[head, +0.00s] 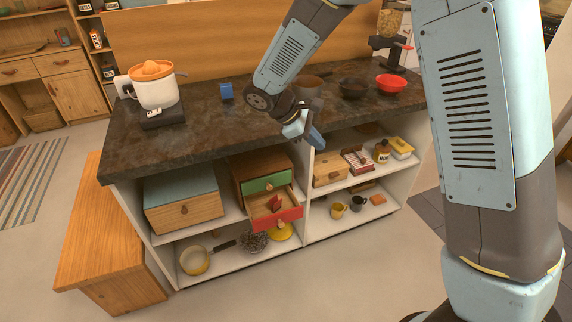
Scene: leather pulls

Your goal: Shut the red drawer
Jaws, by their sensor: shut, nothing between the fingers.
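The red drawer (278,219) stands open, pulled out of a small wooden drawer unit (259,165) on the upper shelf under the counter. A red object (275,203) shows inside it. The green drawer (266,183) above it looks closed or nearly so. My gripper (318,143) is shut and empty. It is in front of the counter edge, above and to the right of the red drawer, apart from it in the picture.
A wooden box with a blue-grey top (183,200) stands left of the drawer unit. A wooden bench (105,240) is at the left. Bowls and a juicer (154,87) stand on the dark counter (200,125). Floor in front of the shelves is clear.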

